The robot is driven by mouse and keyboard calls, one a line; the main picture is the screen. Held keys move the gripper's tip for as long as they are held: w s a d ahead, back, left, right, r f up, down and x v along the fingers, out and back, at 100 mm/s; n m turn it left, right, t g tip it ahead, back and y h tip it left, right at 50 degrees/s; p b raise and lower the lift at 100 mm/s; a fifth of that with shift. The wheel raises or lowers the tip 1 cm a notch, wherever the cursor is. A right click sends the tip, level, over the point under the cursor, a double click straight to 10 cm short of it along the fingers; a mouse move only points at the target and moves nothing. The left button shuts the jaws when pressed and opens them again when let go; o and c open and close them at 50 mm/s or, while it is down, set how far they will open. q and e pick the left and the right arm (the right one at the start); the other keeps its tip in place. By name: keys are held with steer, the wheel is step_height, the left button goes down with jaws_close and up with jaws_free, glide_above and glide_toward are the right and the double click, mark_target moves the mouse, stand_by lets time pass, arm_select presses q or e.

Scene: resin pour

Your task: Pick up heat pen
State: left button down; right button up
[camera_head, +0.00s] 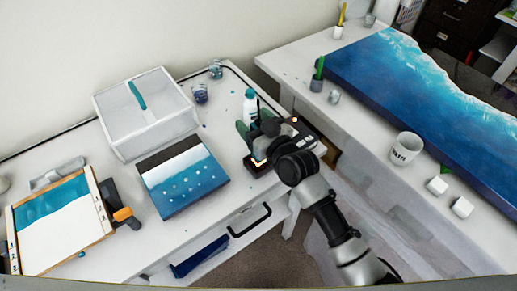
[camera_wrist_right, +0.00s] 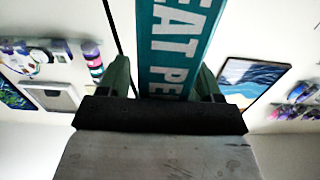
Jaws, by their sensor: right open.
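The heat pen (camera_wrist_right: 175,45) shows in the right wrist view as a teal body with large white letters, partly cut off, reading "EAT PE". It stands between the two fingers of my right gripper (camera_wrist_right: 163,80), with a gap visible on the left side. My right gripper (camera_head: 256,130) is open, with green fingers, over the right end of the white desk in the head view. There my arm hides most of what is between the fingers. A dark block (camera_head: 257,168) with a small orange glow sits just below the gripper. My left gripper is not in view.
A white bottle (camera_head: 250,105) stands close behind the gripper. A blue-and-white panel (camera_head: 182,182) and a white box (camera_head: 148,120) are to its left. A second table with a large blue resin slab (camera_head: 400,90) and a mug (camera_head: 405,148) is on the right.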

steer(key=shift+s, duration=0.1)
steer(key=shift+c, duration=1.1)
steer(key=c, duration=0.7)
steer(key=shift+c, duration=0.5)
steer(key=shift+r, duration=0.15)
